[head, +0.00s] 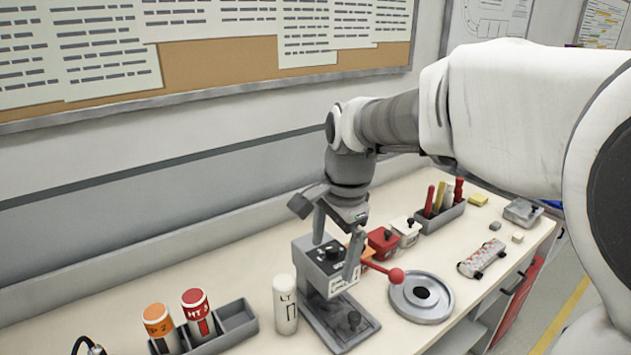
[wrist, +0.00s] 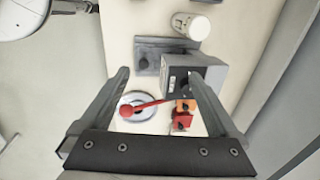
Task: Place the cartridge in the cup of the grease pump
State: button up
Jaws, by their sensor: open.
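The grease pump (head: 322,262) is a grey box on a flat base with a red-knobbed lever; it also shows in the wrist view (wrist: 207,72). I cannot make out its cup for certain. A white cartridge marked LT (head: 285,303) stands upright on the bench just left of the pump; it shows at the top of the wrist view (wrist: 190,26). An orange-topped cartridge (head: 161,327) and a red-topped cartridge (head: 198,312) stand in a grey rack (head: 238,323). My gripper (head: 334,258) is open and empty above the pump, pointing down; the gap below is unclear.
A round grey flange (head: 421,297) with a dark hole lies right of the pump.

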aim_at(285, 302)
jog(key=w+a+f+m+g+h+p, duration=0.15)
jog(key=w+a+m+p, duration=0.3)
jog(key=a, duration=0.55)
jog(key=shift+m, duration=0.25)
jog(key=f, duration=1.2)
jog(key=f+b, duration=0.1)
jog(key=f, duration=0.5)
jog(key=shift+w+d+f, duration=0.15)
jog(key=shift+w+f, duration=0.05)
jog(key=shift+w, duration=0.1)
jog(key=shift+c, duration=0.3)
grip_shut()
